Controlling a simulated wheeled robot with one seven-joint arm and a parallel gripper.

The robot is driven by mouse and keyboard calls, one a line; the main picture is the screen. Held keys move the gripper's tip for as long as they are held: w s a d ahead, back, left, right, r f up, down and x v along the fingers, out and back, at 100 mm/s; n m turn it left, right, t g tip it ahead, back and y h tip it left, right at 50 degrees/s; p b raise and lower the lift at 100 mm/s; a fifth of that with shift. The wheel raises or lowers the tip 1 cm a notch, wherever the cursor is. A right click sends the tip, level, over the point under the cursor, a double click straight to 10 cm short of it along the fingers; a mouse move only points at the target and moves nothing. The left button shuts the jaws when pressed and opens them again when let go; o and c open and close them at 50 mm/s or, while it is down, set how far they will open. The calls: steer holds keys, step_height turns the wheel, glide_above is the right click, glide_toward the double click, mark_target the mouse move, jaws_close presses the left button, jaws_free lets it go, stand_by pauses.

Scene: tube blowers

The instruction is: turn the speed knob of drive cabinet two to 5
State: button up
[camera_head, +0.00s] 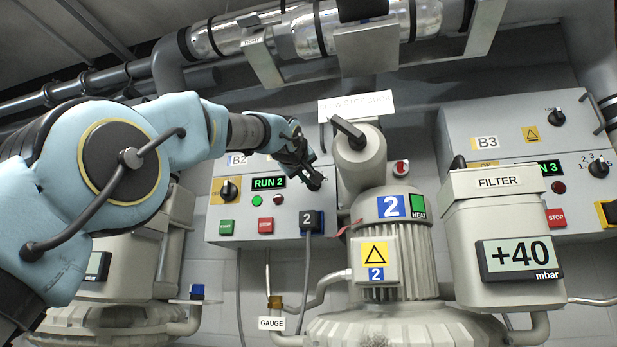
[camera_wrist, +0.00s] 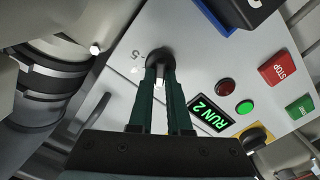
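Drive cabinet two (camera_head: 240,212) carries the B2 label and a green RUN 2 display (camera_head: 268,183), which also shows in the wrist view (camera_wrist: 209,116). Its black speed knob (camera_head: 315,182) is at the panel's right side, mostly behind my gripper (camera_head: 305,168) in the head view. In the wrist view the knob (camera_wrist: 158,54) lies at the tips of my gripper's two dark green fingers (camera_wrist: 159,78). The fingers are close together on the knob's grip, with a white mark between them. A 5 is printed beside the knob. Most of the scale is hidden, and I cannot read the knob's setting.
A grey motor with a lever (camera_head: 348,134) stands just right of the knob. Below the knob is a blue-and-black connector marked 2 (camera_head: 311,222) with a cable. Red STOP (camera_head: 265,225) and green START (camera_head: 226,226) buttons sit lower on the panel. Pipes run overhead.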

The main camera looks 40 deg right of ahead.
jaws_close()
steer(key=shift+m, duration=0.4)
steer(key=m+p, duration=0.1)
steer(key=m, duration=0.2)
steer(key=shift+s+d+r, duration=0.1)
steer(key=m+p, duration=0.1)
steer(key=m, duration=0.2)
steer(key=shift+s+m, duration=0.1)
steer(key=shift+m, duration=0.3)
steer(key=m, duration=0.3)
steer(key=shift+s+d+m+p, duration=0.1)
steer(key=shift+s+m+p, duration=0.05)
steer(key=shift+m+p, duration=0.2)
steer(key=m+p, duration=0.1)
steer(key=m, duration=0.5)
steer(key=m+p, duration=0.1)
steer(key=m, duration=0.2)
steer(key=shift+s+d+f+m+p, duration=0.15)
steer(key=shift+f+m+p, duration=0.1)
steer(key=shift+m+p, duration=0.1)
